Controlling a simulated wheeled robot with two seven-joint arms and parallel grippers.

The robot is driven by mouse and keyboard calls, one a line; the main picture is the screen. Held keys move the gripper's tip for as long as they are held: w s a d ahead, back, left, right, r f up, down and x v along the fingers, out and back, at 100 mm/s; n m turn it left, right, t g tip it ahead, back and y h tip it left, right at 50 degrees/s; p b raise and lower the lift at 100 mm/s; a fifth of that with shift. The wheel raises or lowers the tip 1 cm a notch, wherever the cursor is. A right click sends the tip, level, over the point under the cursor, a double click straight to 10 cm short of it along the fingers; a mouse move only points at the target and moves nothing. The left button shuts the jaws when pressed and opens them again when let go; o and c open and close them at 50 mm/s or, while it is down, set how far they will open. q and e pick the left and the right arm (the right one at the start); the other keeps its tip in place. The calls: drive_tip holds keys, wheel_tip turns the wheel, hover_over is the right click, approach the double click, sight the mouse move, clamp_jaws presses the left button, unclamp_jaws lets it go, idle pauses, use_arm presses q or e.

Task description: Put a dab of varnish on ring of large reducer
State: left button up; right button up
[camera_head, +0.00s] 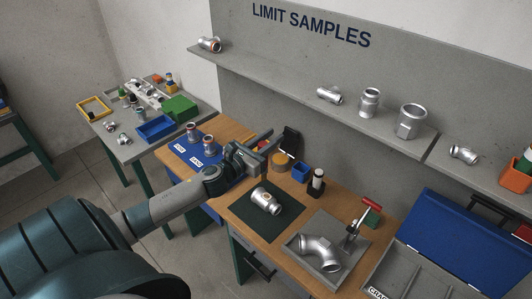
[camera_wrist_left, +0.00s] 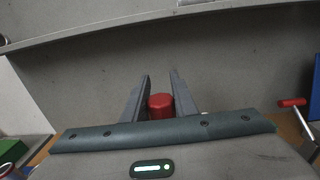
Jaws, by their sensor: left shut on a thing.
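My left gripper (camera_head: 262,140) is above the back of the workbench, behind the dark green mat (camera_head: 247,225). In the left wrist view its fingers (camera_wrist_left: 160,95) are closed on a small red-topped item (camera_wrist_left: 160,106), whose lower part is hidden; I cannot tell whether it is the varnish. A silver metal fitting (camera_head: 265,201) lies on its side on the mat, apart from the gripper. A large silver stepped fitting (camera_head: 411,121), possibly the large reducer, stands on the shelf. My right gripper is not in view.
An orange-brown jar (camera_head: 282,160), a blue box (camera_head: 301,172) and a dark bottle (camera_head: 316,183) stand behind the mat. The shelf (camera_head: 300,92) overhangs the bench's rear.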

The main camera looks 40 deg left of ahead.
use_arm(q)
drive_tip(key=s+d+f+b, duration=0.4)
drive_tip(key=s+d+f, duration=0.1)
drive_tip(key=d, duration=0.3)
drive_tip(key=s+d+f+b, duration=0.4)
drive_tip(key=d, duration=0.5)
drive_tip(key=s+d+y+b, duration=0.1)
drive_tip(key=s+d+b, duration=0.4)
drive_tip(key=s+d, duration=0.2)
drive_tip(key=shift+s+n+b, duration=0.3)
drive_tip(key=shift+s, duration=0.7)
drive_tip(key=shift+d+r, duration=0.1)
drive_tip(key=shift+d, duration=0.1)
